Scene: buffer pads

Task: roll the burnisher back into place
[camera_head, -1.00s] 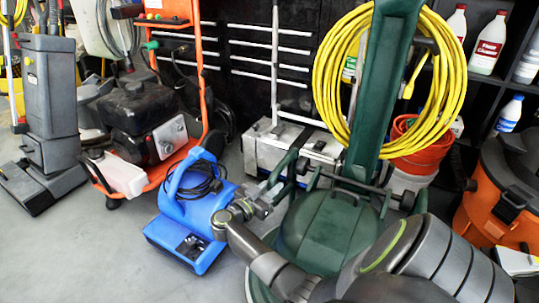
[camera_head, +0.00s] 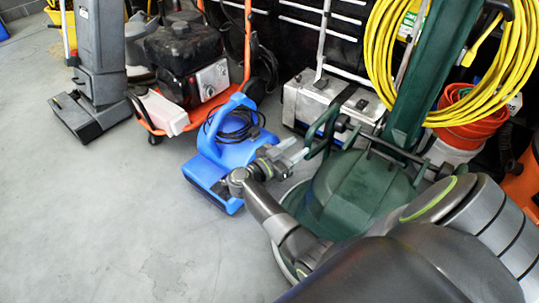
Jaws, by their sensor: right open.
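The green burnisher (camera_head: 355,195) stands on the floor right of centre. It has a low round deck, a tall green column (camera_head: 428,75) and a coiled yellow cord (camera_head: 378,60) hung high on it. My right arm reaches in from the lower right, across the front of the deck. My right gripper (camera_head: 296,152) is open and empty, at the left side of the burnisher beside a green looped bar (camera_head: 322,130). I cannot tell whether its fingers touch that bar. The arm hides the front and right of the deck. My left gripper is not in view.
A blue blower (camera_head: 232,152) stands close left of my right gripper. Behind are a metal case (camera_head: 300,100), an orange-framed engine machine (camera_head: 190,65) and a grey upright machine (camera_head: 98,60). Red buckets (camera_head: 462,112) stand behind the burnisher. The floor (camera_head: 120,220) at lower left is clear.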

